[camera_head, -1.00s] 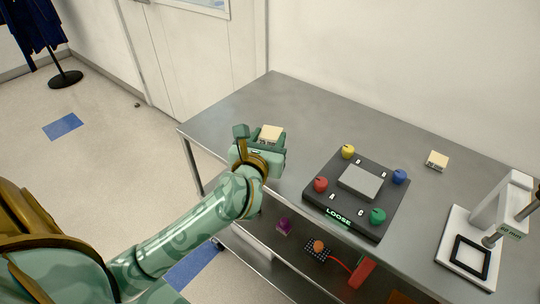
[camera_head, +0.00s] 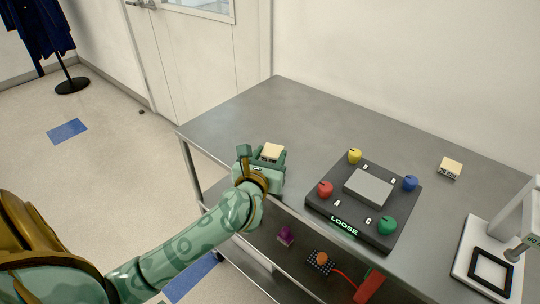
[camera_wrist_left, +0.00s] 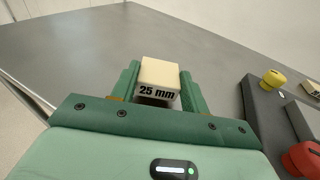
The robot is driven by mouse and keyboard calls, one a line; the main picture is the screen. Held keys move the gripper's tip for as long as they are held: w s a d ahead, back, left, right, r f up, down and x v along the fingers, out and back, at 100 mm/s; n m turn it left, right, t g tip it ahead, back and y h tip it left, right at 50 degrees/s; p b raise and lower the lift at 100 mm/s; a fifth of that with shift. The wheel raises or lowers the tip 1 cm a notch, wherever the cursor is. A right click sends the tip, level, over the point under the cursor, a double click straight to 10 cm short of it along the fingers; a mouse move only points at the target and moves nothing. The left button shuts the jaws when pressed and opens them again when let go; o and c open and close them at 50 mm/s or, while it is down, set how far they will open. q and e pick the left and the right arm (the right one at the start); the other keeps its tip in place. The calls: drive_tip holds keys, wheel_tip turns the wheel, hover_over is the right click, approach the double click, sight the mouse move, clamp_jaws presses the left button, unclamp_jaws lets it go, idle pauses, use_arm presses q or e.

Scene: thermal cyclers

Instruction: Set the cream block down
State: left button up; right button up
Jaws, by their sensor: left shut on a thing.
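The cream block (camera_head: 271,152) is held in my left gripper (camera_head: 264,160) near the front edge of the steel table (camera_head: 300,115). In the left wrist view the cream block (camera_wrist_left: 160,78) sits between the two green fingers (camera_wrist_left: 158,92), and its near face reads "25 mm". I cannot tell whether its underside touches the table top. A second cream block (camera_head: 450,167) lies on the table at the right, well apart from the gripper. My right gripper does not show.
A dark device (camera_head: 325,205) marked "LOOSE" with red, yellow, blue and green knobs stands right of my left gripper. A white stand (camera_head: 463,262) is at the far right. The table's back left is bare. The lower shelf holds a purple item (camera_head: 285,236) and a red one.

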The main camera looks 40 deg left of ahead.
sight(270, 157)
use_arm(q)
drive_tip(key=shift+s+f, duration=0.1)
drive_tip(key=shift+f, duration=0.45)
drive_tip(key=o, duration=0.9)
drive_tip(key=shift+d, duration=0.1)
drive_tip(key=shift+o, duration=0.5)
drive_tip(key=shift+f, duration=0.25)
drive_tip(key=shift+r, duration=0.15)
drive_tip(key=s, duration=0.1)
drive_tip(key=s+r+p, duration=0.1)
drive_tip(key=s+d, duration=0.1)
drive_tip(key=shift+r, duration=0.35)
drive_tip(key=p+v, duration=0.1)
drive_tip(key=v, duration=0.7)
drive_tip(key=shift+s+r+p, duration=0.3)
drive_tip(key=shift+s, duration=0.05)
